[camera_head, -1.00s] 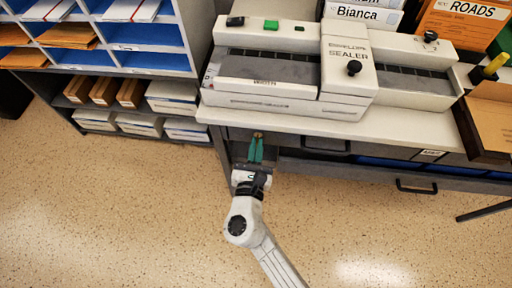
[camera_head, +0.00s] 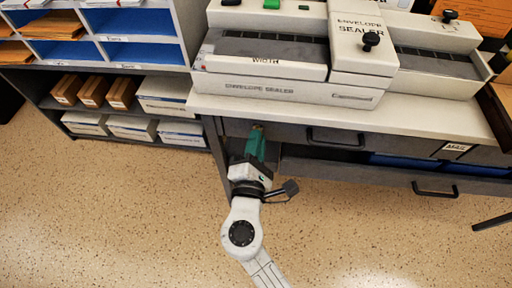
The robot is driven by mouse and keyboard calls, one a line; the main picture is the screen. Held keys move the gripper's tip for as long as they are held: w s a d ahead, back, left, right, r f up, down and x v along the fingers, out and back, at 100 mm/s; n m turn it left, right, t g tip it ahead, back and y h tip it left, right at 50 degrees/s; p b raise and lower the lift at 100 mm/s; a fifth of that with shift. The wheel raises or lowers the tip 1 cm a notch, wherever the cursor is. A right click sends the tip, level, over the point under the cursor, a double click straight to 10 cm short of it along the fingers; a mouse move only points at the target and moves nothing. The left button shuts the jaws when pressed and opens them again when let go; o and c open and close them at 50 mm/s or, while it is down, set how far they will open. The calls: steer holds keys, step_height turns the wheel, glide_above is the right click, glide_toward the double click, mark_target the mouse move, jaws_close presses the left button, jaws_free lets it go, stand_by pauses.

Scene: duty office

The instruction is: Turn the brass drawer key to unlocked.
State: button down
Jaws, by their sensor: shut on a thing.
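The brass drawer key (camera_head: 257,126) shows as a small brownish bit at the front of the dark drawer under the worktop, near its left end. My gripper (camera_head: 256,140) has teal fingers and is shut on the key. The fingers are seen nearly edge-on, one in front of the other, and they hide most of the key. The angle of the key and the lock around it cannot be made out.
An envelope sealer (camera_head: 300,75) stands on the worktop (camera_head: 400,125) above. Drawer handles (camera_head: 336,139) stick out to the right of my gripper. A shelf unit (camera_head: 190,60) with boxes stands at the left. The speckled floor in front is clear.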

steer(key=shift+w+d+m+b, duration=0.1)
steer(key=shift+m+b, duration=2.65)
steer(key=shift+m, duration=0.55)
steer(key=c, duration=1.3)
jaws_free()
steer(key=s, duration=0.5)
steer(key=s+p, duration=0.1)
steer(key=s, duration=0.4)
steer(key=shift+s+a, duration=0.2)
steer(key=shift+s, duration=0.2)
